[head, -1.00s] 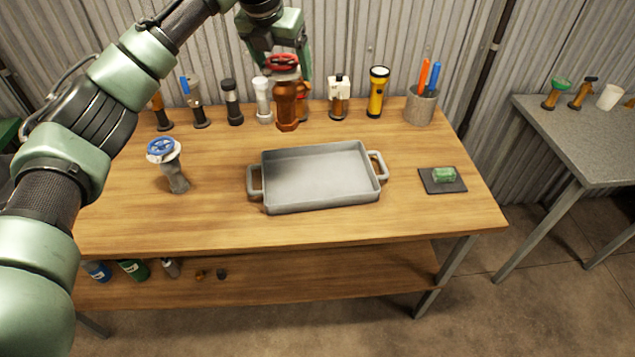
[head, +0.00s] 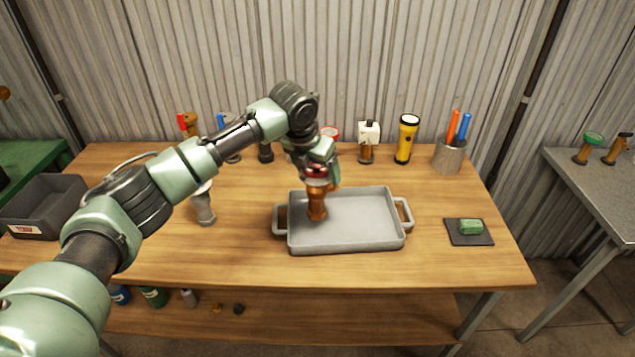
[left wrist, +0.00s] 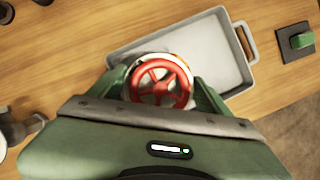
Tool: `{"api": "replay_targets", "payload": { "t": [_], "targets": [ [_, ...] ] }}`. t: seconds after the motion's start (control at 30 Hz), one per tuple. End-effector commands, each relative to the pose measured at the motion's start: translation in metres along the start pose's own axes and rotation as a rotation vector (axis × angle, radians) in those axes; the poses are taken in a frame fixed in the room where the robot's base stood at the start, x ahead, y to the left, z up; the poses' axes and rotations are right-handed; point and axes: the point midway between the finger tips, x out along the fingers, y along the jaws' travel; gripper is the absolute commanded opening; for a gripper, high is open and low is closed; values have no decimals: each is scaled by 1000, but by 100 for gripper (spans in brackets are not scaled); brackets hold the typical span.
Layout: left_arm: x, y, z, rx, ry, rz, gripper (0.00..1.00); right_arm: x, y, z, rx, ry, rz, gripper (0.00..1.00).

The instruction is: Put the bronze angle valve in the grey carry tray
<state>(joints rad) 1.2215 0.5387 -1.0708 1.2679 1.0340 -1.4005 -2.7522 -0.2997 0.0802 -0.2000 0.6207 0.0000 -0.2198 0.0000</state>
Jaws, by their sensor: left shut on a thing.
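The bronze angle valve (head: 317,203) has a red handwheel and is upright over the left part of the grey carry tray (head: 365,245). My left gripper (head: 318,172) is shut on the valve near its top. In the left wrist view the red handwheel (left wrist: 160,83) sits between the fingers, with the tray (left wrist: 236,45) behind it. I cannot tell whether the valve's foot touches the tray floor. The rest of the tray is empty. My right gripper does not show.
A row of valves, a yellow torch (head: 406,139) and a grey pen cup (head: 450,156) stand along the back. A grey valve (head: 203,207) stands left of the tray, partly behind my arm. A green block (head: 469,227) lies on a dark pad at right.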

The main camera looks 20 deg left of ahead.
Motion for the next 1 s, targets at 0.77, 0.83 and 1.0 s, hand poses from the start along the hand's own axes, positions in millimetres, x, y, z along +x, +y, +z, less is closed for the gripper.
{"api": "replay_targets", "payload": {
  "t": [0.77,0.83,1.0],
  "targets": [
    [38,0,-17,1,2,0,100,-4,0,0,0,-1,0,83],
    [38,0,-17,1,2,0,100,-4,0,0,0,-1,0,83],
    [34,0,-16,1,0,0,100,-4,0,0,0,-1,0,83]
  ]
}}
